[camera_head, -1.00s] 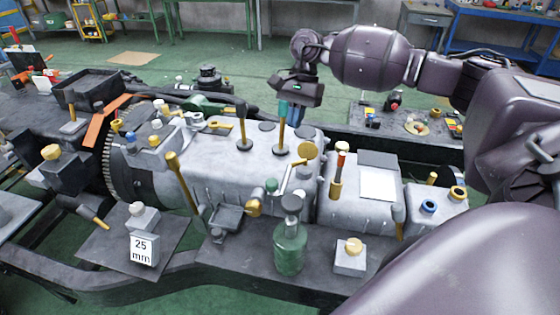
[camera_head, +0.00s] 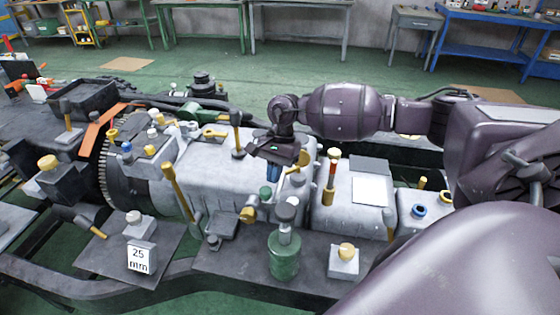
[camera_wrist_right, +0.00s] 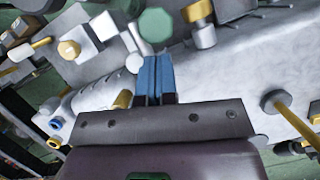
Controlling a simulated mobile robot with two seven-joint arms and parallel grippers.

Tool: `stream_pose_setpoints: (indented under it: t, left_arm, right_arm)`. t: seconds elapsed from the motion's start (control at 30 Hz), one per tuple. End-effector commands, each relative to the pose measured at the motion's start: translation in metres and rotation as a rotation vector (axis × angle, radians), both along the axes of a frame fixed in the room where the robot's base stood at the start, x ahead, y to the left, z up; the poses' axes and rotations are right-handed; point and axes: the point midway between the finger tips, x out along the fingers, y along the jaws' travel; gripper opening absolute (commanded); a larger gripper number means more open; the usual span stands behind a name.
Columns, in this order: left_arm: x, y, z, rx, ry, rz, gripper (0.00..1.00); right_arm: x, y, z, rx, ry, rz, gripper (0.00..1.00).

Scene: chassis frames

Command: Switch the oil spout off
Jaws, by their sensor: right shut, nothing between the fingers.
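A brass spout fitting (camera_head: 249,214) sits on the front side of the grey engine block (camera_head: 215,180). A green knob (camera_head: 266,193) stands beside it, and shows as a green octagon (camera_wrist_right: 155,25) in the right wrist view. A green glass bottle (camera_head: 284,258) stands below, to the right. I cannot tell from these frames whether the spout is on or off. My right gripper (camera_head: 273,176) points down just above the green knob. Its blue fingers (camera_wrist_right: 152,75) are shut and empty, with the knob just beyond their tips. Whether they touch it is unclear. My left gripper is out of view.
A tall yellow lever (camera_head: 172,178) rises left of the spout, and a black-knobbed lever (camera_head: 237,135) stands behind. A grey block with a yellow knob (camera_head: 346,255) and a 25 mm block (camera_head: 140,256) stand in front.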

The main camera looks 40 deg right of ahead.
Motion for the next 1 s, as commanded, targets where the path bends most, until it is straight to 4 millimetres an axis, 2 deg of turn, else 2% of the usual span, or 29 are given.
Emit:
stream_pose_setpoints:
  t: [0.57, 1.0]
  left_arm:
    - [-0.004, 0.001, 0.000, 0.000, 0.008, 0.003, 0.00]
    - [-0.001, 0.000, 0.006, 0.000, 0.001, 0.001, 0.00]
  right_arm:
    - [-0.007, 0.011, 0.000, 0.001, 0.001, 0.001, 0.00]
    - [-0.059, 0.072, -0.001, 0.000, 0.002, 0.002, 0.00]
